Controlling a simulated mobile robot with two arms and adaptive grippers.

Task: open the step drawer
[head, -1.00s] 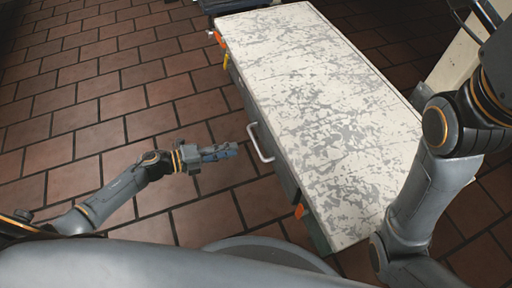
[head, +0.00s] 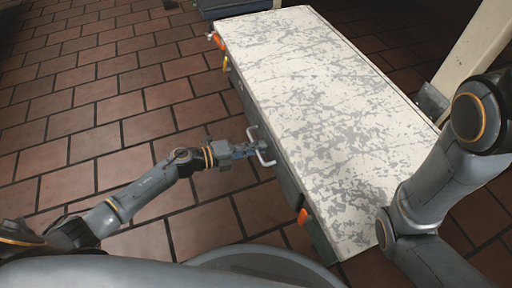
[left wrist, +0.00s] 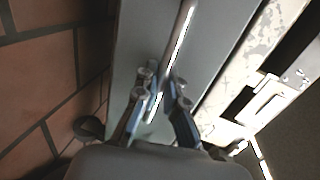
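The step (head: 310,110) is a long low box with a worn white and grey top, in the middle of the head view. Its drawer front (left wrist: 140,40) is grey and looks flush with the side. A pale bar handle (head: 262,146) sticks out from that side; it also shows in the left wrist view (left wrist: 183,28). My left gripper (head: 258,148) is at the handle. In the left wrist view its two fingers (left wrist: 163,84) stand apart, one on each side of the bar. Contact with the bar is not clear. My right gripper is out of view; only its arm shows.
Brown tiled floor (head: 100,110) lies clear to the left of the step. Orange (head: 303,216) and yellow (head: 225,63) bits show along the step's left side. A pale post (head: 474,55) stands at the right.

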